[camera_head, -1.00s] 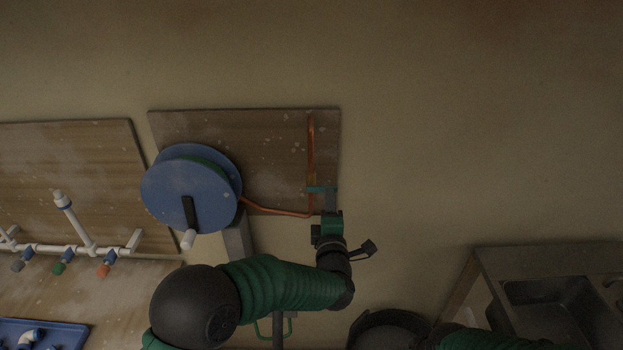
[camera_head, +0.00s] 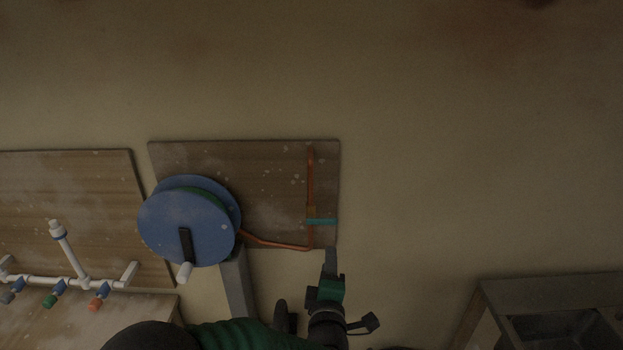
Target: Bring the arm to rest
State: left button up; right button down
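My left arm (camera_head: 240,335) comes in along the bottom edge, with a dark rounded joint and a green sleeve. My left gripper (camera_head: 331,262) points up, just below the lower right corner of the wooden board (camera_head: 270,165). Its grey fingers show nearly edge-on, so I cannot tell whether they are apart. A teal lever (camera_head: 321,222) sits level across the copper pipe (camera_head: 310,180) on the board, above the fingertips and apart from them. I see nothing held in the gripper. My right gripper is not in view.
A blue hose reel (camera_head: 185,225) with a white crank handle (camera_head: 184,272) stands left of the pipe. White piping with coloured valves (camera_head: 75,265) is at the far left. A grey sink unit (camera_head: 560,290) is at lower right. The wall between is bare.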

pick_arm(q)
jog(key=s+a+f+m+g, duration=0.7)
jog(key=s+a+f+m, duration=0.1)
jog(key=a+f+m, duration=0.35)
jog(key=s+a+f+m+g, duration=0.2)
jog(key=s+a, duration=0.4)
jog(key=s, duration=0.3)
jog(key=s+a+f+m+g+y+b, duration=0.1)
jog(key=s+a+f+g, duration=0.3)
jog(key=s, duration=0.4)
jog(key=shift+s+a+m+g, duration=0.4)
jog(key=shift+a+m+g, duration=0.35)
jog(key=shift+a, duration=0.25)
jog(key=shift+a, duration=0.25)
jog(key=shift+d, duration=0.15)
